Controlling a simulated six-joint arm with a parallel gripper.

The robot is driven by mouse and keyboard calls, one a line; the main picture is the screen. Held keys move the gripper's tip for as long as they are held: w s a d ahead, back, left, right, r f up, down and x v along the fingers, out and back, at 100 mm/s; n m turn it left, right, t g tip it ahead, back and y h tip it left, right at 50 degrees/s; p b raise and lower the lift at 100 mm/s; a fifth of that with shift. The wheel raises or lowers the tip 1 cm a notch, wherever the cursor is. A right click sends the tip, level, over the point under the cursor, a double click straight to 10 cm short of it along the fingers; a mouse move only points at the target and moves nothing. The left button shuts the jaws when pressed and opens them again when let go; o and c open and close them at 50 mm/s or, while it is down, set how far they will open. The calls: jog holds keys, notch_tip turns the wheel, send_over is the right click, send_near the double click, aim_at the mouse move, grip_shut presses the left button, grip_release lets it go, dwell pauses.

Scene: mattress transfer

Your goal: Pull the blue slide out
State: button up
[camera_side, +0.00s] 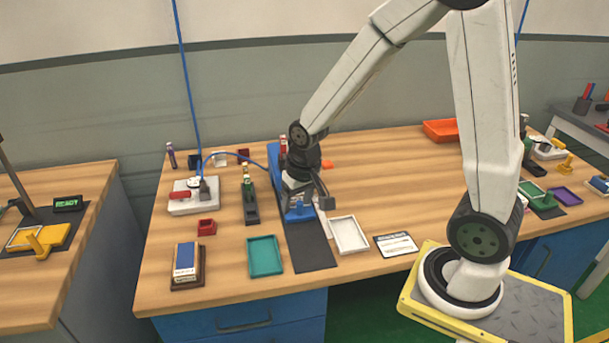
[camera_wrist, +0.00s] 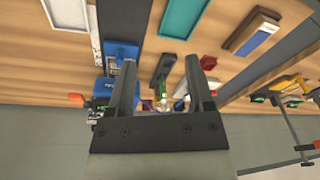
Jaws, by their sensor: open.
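The blue slide (camera_side: 299,213) sits at the back end of a dark strip (camera_side: 312,248) on the wooden table. A longer blue body (camera_side: 273,157) lies behind it, partly covered by my arm. In the wrist view the blue slide (camera_wrist: 120,50) is beside and partly behind my left finger. My gripper (camera_side: 309,199) is low over the slide in the side view. In the wrist view my gripper (camera_wrist: 160,61) has its two fingers wide apart, with nothing held between them. I cannot tell whether a finger touches the slide.
A teal tray (camera_side: 265,256) is left of the strip and a white tray (camera_side: 348,235) is right of it. A printed card (camera_side: 396,244) lies to the right.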

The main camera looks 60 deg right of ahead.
jog(key=w+d+f+m+g, duration=0.1)
jog(key=w+d+f+m, duration=0.2)
jog(key=w+d+m, duration=0.3)
jog(key=m+g, duration=0.1)
jog(key=m, duration=0.4)
send_over(299, 202)
notch_tip(299, 202, down, 6)
jog(key=shift+s+r, duration=0.1)
jog(key=shift+r, duration=0.15)
jog(key=shift+f, duration=0.1)
jog(key=shift+f, duration=3.8)
grip_shut()
